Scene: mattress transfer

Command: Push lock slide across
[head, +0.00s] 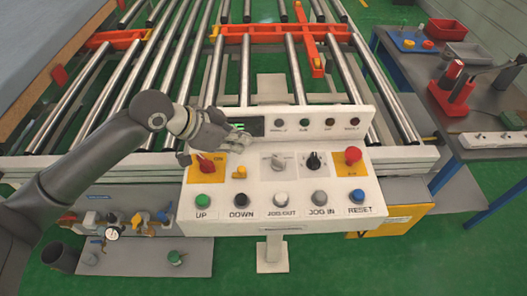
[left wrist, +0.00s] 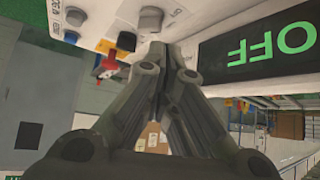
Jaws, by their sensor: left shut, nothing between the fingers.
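The white control panel (head: 226,176) stands in front of the roller conveyor. A small yellow piece (head: 240,172) sits on it, right of the red rotary switch (head: 206,162) on its yellow plate; I cannot tell whether this piece is the lock slide. My left gripper (head: 240,139) is shut and empty, above the panel's upper left part, in front of the dark display. In the left wrist view the shut fingers (left wrist: 157,48) point at the panel beside the display (left wrist: 225,50), which reads OFF in green. Whether they touch it is unclear. My right gripper is not in view.
Labelled buttons line the panel's front, including a green UP button (head: 202,200) and a blue RESET button (head: 356,196). A red emergency button (head: 353,154) is at the right. Valves and a gauge (head: 112,232) are at lower left. A workbench (head: 490,105) stands at right.

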